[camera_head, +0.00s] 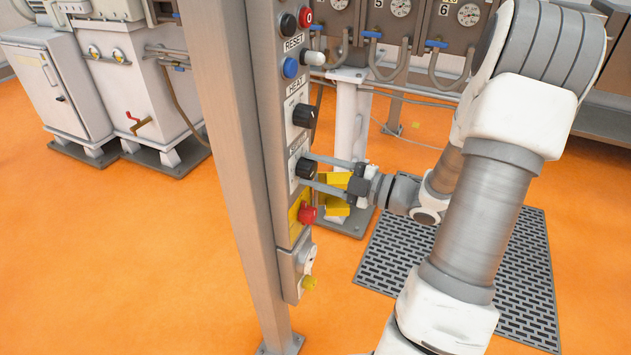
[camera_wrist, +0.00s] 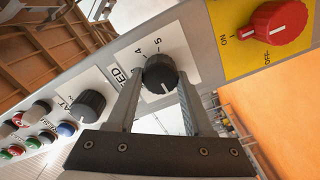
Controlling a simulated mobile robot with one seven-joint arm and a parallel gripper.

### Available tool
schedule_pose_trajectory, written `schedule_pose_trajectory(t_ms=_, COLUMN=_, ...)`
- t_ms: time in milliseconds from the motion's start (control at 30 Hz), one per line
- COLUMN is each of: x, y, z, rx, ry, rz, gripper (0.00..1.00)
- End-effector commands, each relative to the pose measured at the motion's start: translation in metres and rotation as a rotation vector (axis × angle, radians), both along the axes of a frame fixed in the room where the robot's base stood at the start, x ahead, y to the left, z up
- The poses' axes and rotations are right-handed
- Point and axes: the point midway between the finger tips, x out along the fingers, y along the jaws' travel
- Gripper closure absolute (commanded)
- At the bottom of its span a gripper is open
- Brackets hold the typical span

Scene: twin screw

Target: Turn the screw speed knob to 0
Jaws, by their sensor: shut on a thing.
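The black screw speed knob (camera_head: 306,168) sits on a white plate on the tall grey control column. In the wrist view the knob (camera_wrist: 160,74) has a white mark near its lower edge, and the printed 4 and 5 show above it. The plate's lettering ends in "ED"; the rest of the scale is hidden. My gripper (camera_head: 304,169) reaches in from the right, with one finger above the knob and one below. In the wrist view my gripper (camera_wrist: 159,78) has a finger on each side of the knob, shut on it.
Another black knob (camera_head: 304,116), marked HEAT, is above. A red ON/OFF switch (camera_head: 307,213) on a yellow plate is just below. Push buttons (camera_head: 289,67) line the column's top. A dark floor grate (camera_head: 460,270) lies under my arm.

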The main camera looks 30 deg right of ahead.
Motion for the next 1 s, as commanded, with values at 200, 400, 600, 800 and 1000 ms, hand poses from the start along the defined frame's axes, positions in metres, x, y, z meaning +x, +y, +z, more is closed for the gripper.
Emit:
schedule_pose_trajectory(t_ms=200, x=-0.0005, y=0.0006, z=-0.0052, rx=-0.137, ry=-0.106, rz=0.001, gripper=1.00)
schedule_pose_trajectory(t_ms=400, x=-0.0007, y=0.0008, z=-0.0042, rx=-0.224, ry=-0.176, rz=0.002, gripper=1.00)
schedule_pose_trajectory(t_ms=600, x=-0.0008, y=0.0009, z=-0.0029, rx=-0.275, ry=-0.215, rz=0.002, gripper=1.00)
schedule_pose_trajectory(t_ms=800, x=-0.0008, y=0.0009, z=-0.0017, rx=-0.293, ry=-0.229, rz=0.002, gripper=1.00)
schedule_pose_trajectory(t_ms=1000, x=-0.0008, y=0.0008, z=-0.0014, rx=-0.297, ry=-0.231, rz=0.001, gripper=1.00)
